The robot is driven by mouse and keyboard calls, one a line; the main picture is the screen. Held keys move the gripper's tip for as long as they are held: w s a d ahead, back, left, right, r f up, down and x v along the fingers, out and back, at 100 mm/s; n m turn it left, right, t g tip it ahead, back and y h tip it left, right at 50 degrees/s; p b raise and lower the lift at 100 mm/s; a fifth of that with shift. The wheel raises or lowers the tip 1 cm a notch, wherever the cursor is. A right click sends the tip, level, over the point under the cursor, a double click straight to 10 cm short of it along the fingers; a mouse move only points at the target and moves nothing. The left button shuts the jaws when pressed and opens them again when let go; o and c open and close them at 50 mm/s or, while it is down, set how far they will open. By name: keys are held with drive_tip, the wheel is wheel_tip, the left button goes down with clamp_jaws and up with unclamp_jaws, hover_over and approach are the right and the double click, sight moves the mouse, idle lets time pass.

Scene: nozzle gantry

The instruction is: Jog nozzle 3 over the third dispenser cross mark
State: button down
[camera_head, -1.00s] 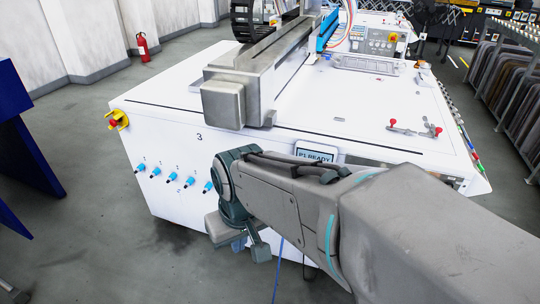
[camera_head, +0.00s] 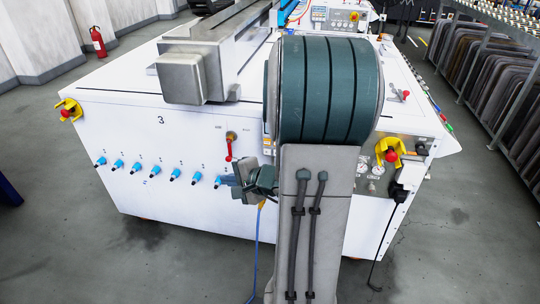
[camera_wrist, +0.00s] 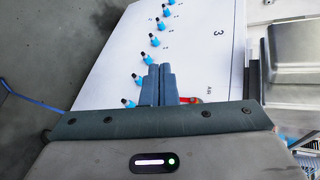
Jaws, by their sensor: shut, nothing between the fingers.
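The white gantry machine (camera_head: 125,165) carries a black number 3 on its side; the wrist view shows the same white side panel (camera_wrist: 205,60) turned. A grey gantry beam (camera_head: 215,55) lies along its top. A red lever (camera_head: 229,149) hangs from a brass fitting between two small labels; its red part (camera_wrist: 190,99) shows behind my fingers in the wrist view. My gripper (camera_head: 229,182) is shut and empty, close to the panel, near the rightmost blue knob (camera_head: 219,182). Its blue-grey fingers (camera_wrist: 158,82) point at the panel. I cannot make out nozzles or cross marks. My arm hides the display.
Several blue knobs (camera_head: 136,168) line the panel. Yellow-and-red emergency stops sit at the left corner (camera_head: 68,109) and right (camera_head: 390,153). A control panel (camera_head: 338,18) stands at the back.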

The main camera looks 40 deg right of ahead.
drive_tip(key=s+d+f+m+h, duration=0.1)
drive_tip(key=d+f+m+h, duration=0.2)
drive_tip(key=d, duration=0.3)
drive_tip(key=s+d+f+m+h+b, duration=0.1)
drive_tip(key=d+f+m+h, duration=0.2)
drive_tip(key=d, duration=0.4)
drive_tip(key=shift+s+m+t, duration=0.15)
drive_tip(key=shift+m+t, duration=0.15)
drive_tip(key=shift+t, duration=0.1)
drive_tip(key=shift+d+r, duration=0.1)
drive_tip(key=w+d+p, duration=0.2)
drive_tip(key=w+d, duration=0.4)
drive_tip(key=shift+d, duration=0.25)
idle(1.1)
drive_tip(key=shift+w+d+b, duration=0.2)
drive_tip(key=shift+d+b, duration=0.15)
